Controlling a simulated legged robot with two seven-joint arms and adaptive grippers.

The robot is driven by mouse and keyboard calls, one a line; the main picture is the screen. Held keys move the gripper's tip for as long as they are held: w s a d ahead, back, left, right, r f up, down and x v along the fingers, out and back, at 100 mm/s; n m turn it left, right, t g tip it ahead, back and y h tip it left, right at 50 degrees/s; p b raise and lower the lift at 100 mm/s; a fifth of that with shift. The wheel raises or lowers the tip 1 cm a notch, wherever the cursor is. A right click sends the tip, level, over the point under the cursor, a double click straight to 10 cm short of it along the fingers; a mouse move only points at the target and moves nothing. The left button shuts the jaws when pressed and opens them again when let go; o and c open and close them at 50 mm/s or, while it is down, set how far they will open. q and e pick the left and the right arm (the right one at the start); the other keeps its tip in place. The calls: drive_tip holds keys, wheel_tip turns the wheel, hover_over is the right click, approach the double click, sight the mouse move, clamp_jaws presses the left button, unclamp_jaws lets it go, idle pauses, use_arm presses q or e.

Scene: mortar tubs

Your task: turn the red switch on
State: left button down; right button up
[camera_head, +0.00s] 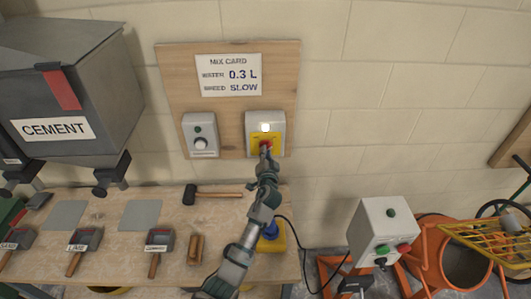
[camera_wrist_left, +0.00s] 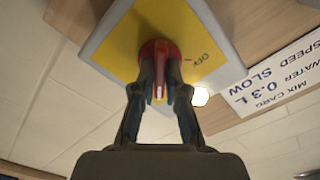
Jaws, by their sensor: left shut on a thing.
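The red switch (camera_wrist_left: 160,48) is a round knob on a yellow plate (camera_wrist_left: 198,28) in a grey box (camera_head: 279,124) on the wooden wall board. My left gripper (camera_wrist_left: 160,82) is shut on the red switch, one finger at each side. In the head view the red switch (camera_head: 266,146) is mostly hidden behind the gripper (camera_head: 265,152). A pale mark on the knob points down in the wrist view, away from the printed OFF. The lamp (camera_head: 265,127) above the plate glows white; it also glows in the wrist view (camera_wrist_left: 200,96). My right gripper is not in view.
A grey box with a dial (camera_head: 200,142) is left of the switch box, below the mix card (camera_head: 228,75). The cement hopper (camera_head: 60,80) juts out at left. A mallet (camera_head: 212,195) and scoops lie on the bench. An orange mixer (camera_head: 460,260) stands at right.

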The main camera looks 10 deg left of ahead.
use_arm(q)
drive_tip(key=shift+d, duration=0.1)
drive_tip(key=c, duration=1.2)
unclamp_jaws()
drive_tip(key=shift+d+f, duration=0.1)
drive_tip(key=v, duration=1.1)
drive_tip(key=shift+s+d, duration=0.2)
drive_tip(key=shift+s, duration=0.15)
